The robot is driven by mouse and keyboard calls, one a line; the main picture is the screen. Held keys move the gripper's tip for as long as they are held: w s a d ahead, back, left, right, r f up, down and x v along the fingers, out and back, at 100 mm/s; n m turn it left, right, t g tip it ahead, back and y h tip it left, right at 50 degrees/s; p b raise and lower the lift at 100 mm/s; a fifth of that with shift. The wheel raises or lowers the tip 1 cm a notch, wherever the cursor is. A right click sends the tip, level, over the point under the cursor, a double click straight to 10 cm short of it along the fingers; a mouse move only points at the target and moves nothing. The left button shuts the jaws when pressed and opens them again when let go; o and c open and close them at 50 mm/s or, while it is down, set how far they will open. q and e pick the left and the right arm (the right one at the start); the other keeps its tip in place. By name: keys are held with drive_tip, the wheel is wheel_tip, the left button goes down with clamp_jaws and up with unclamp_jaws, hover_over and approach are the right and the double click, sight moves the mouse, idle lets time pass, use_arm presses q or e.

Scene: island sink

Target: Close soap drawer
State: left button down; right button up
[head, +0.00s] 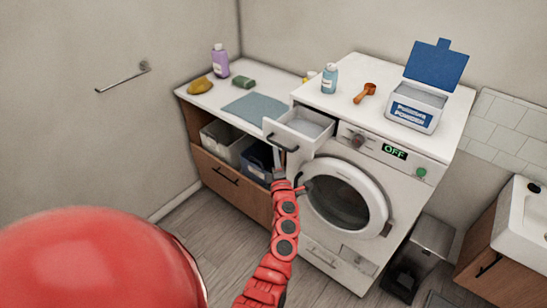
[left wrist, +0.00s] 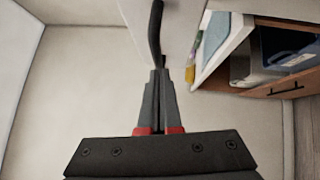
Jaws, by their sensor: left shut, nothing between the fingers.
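The soap drawer (head: 300,130) sticks out of the top left of the white washing machine (head: 345,200). It is pulled open, with its inside showing and a dark handle (head: 281,142) on its front. My left gripper (head: 279,160) is just below the drawer front, near the handle. In the left wrist view my left gripper (left wrist: 157,75) has its fingers together with nothing between them. The dark handle (left wrist: 155,30) lies just beyond the fingertips there; I cannot tell whether they touch. My right gripper is not in view.
A blue bottle (head: 329,78), an orange scoop (head: 364,93) and an open powder box (head: 418,101) stand on the machine. A counter (head: 204,99) with baskets below is on the left. A bin (head: 430,240) stands at the right.

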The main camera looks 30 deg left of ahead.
sight(304, 131)
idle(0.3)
use_arm(q)
drive_tip(key=w+b, duration=0.3)
drive_tip(key=w, duration=0.2)
drive_tip(key=w+d+b, duration=0.1)
drive_tip(key=w+b, duration=0.7)
drive_tip(key=w, duration=0.1)
drive_tip(key=shift+w+d+f, duration=0.15)
drive_tip(key=shift+w+f, duration=0.05)
drive_tip(key=shift+w, duration=0.1)
drive_tip(key=shift+w+b, duration=0.65)
drive_tip(key=shift+b, duration=0.05)
drive_tip(key=shift+w+r, duration=0.15)
drive_tip(key=shift+w, duration=0.05)
drive_tip(key=shift+d+r, duration=0.1)
drive_tip(key=shift+r, duration=0.15)
drive_tip(key=shift+r, duration=0.15)
